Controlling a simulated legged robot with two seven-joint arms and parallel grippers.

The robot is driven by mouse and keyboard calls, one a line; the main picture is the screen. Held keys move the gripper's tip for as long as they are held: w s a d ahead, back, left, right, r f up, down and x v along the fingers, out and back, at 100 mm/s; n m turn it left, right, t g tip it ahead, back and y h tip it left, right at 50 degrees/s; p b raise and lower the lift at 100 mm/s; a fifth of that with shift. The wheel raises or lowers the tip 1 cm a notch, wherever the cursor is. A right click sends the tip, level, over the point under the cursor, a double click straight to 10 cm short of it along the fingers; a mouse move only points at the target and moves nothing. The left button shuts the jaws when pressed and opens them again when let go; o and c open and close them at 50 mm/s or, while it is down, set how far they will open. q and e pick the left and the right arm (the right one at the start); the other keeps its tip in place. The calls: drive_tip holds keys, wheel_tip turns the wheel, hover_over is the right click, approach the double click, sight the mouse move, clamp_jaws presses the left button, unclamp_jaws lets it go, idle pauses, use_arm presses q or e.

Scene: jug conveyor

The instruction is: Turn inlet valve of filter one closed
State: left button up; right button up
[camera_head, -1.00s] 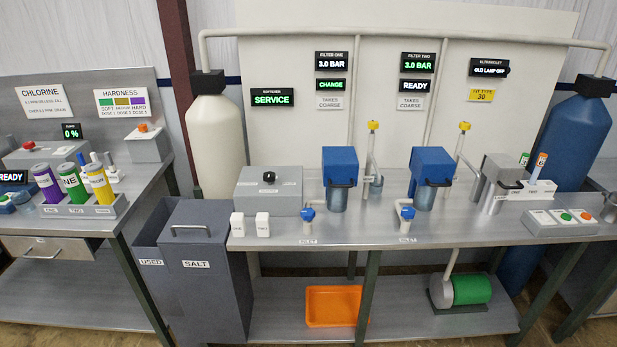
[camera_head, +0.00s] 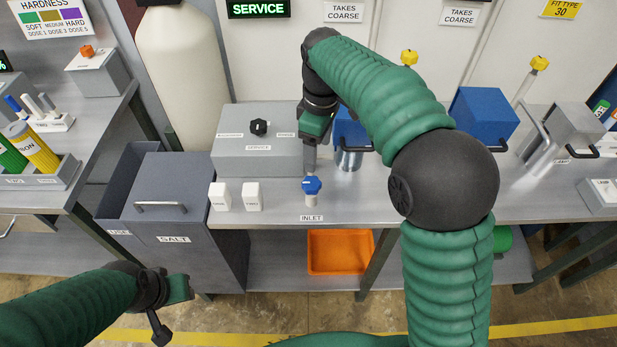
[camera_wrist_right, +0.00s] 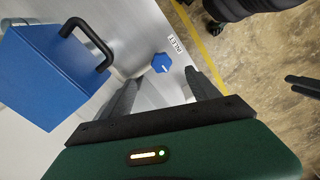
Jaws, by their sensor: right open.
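The inlet valve of filter one has a blue knob (camera_head: 312,185) on a pale stem, at the front of the bench behind the "INLET" label. In the right wrist view the knob (camera_wrist_right: 161,63) lies beyond and between the fingertips, apart from them. My right gripper (camera_head: 312,150) is open and empty, just behind and above the knob; its fingers (camera_wrist_right: 162,85) show spread in the right wrist view. Filter one's blue housing (camera_head: 350,127) is partly hidden by my right arm. My left gripper (camera_head: 176,310) is low at the left, away from the bench; its jaw opening is unclear.
A grey box (camera_head: 258,155) with a black knob and two small white blocks (camera_head: 236,196) stand left of the valve. The blue housing with its black handle (camera_wrist_right: 88,42) is close to my right gripper. An orange tray (camera_head: 340,252) sits on the lower shelf.

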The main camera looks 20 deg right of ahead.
wheel_tip(320, 180, up, 4)
drive_tip(key=a+f+n, duration=0.1)
drive_tip(key=n, duration=0.1)
drive_tip(key=b, duration=0.2)
approach(312, 182)
drive_tip(key=shift+n, duration=0.3)
wheel_tip(312, 182, down, 9)
drive_tip(key=shift+w+a+f, duration=0.1)
drive_tip(key=shift+w+a, duration=0.05)
use_arm(q)
drive_tip(key=shift+s+a+f, duration=0.1)
drive_tip(key=shift+s+f, duration=0.15)
drive_tip(key=shift+f, duration=0.65)
